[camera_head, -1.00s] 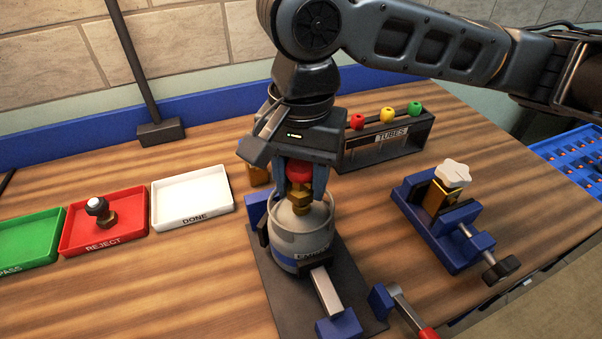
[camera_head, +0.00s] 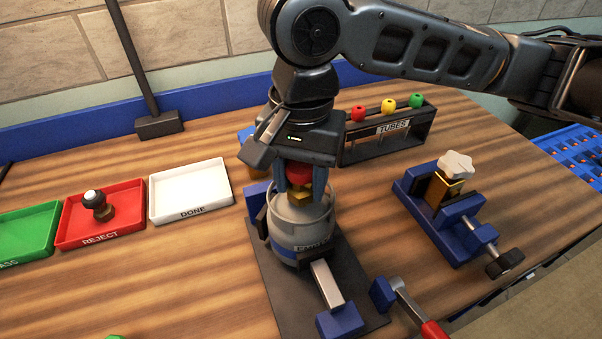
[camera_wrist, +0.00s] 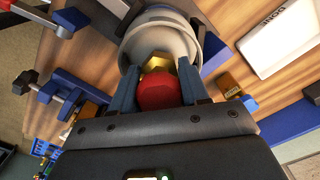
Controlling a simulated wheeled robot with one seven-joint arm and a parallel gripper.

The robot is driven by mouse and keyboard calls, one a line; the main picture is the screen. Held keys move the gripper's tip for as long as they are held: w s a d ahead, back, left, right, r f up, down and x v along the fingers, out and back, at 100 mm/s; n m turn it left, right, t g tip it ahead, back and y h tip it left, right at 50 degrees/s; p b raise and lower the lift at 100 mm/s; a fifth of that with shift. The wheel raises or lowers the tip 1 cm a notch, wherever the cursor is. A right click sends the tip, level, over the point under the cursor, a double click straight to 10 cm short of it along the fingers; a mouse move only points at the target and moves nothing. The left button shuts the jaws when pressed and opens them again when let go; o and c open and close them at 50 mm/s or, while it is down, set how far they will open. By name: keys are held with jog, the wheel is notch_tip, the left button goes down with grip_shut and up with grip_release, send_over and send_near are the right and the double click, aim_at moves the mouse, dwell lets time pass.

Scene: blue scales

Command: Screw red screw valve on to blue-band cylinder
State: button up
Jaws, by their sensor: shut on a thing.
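The grey cylinder with a blue band (camera_head: 302,228) stands upright in a blue vise with a dark base plate, near the middle of the table. My gripper (camera_head: 300,184) points down over it and is shut on the red screw valve (camera_head: 299,173). The valve's brass lower part (camera_head: 300,193) sits at the top of the cylinder, inside its collar. In the wrist view the red knob (camera_wrist: 157,90) is between my two fingers, with the brass part (camera_wrist: 156,63) at the cylinder's opening (camera_wrist: 165,40). The thread contact is hidden, so I cannot tell how far it is engaged.
A white DONE tray (camera_head: 191,191) is empty; a green tray (camera_head: 28,232) is at left. A second blue vise (camera_head: 456,222) holds a brass block with a white knob.

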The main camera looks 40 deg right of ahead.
aim_at(302, 165)
jog(key=shift+f, duration=0.2)
jog(key=o, duration=1.3)
jog(key=shift+r, duration=3.85)
